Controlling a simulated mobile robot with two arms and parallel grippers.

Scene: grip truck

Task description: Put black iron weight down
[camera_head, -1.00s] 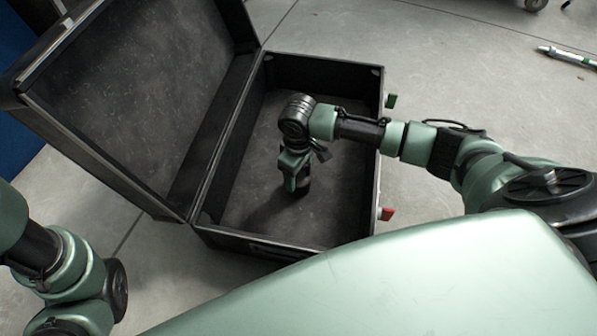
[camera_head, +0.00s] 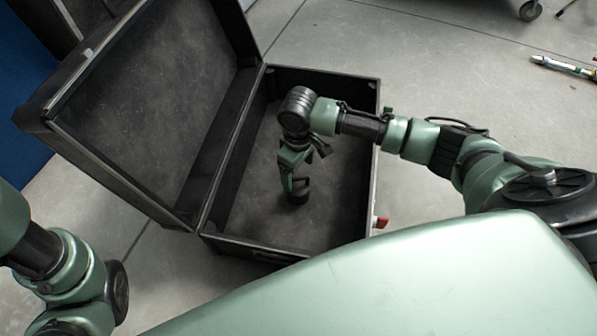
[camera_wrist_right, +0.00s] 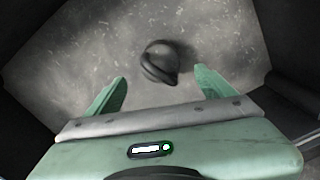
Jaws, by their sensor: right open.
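The black iron weight (camera_head: 299,194) is small and rounded, with what looks like a handle. It rests on the floor of an open black case (camera_head: 345,215); it also shows in the right wrist view (camera_wrist_right: 160,64), just beyond the fingers. My right gripper (camera_head: 291,180) points down into the case, directly over the weight and partly hiding it in the head view. In the right wrist view my right gripper (camera_wrist_right: 160,84) has its two green fingers spread wide with nothing between them. My left arm shows at the lower left, but its gripper is out of view.
The case's lid (camera_head: 155,105) stands open on the left. Low walls surround the case floor, which is otherwise bare. A green-and-white stick-like object (camera_head: 563,66) lies on the concrete floor at far right.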

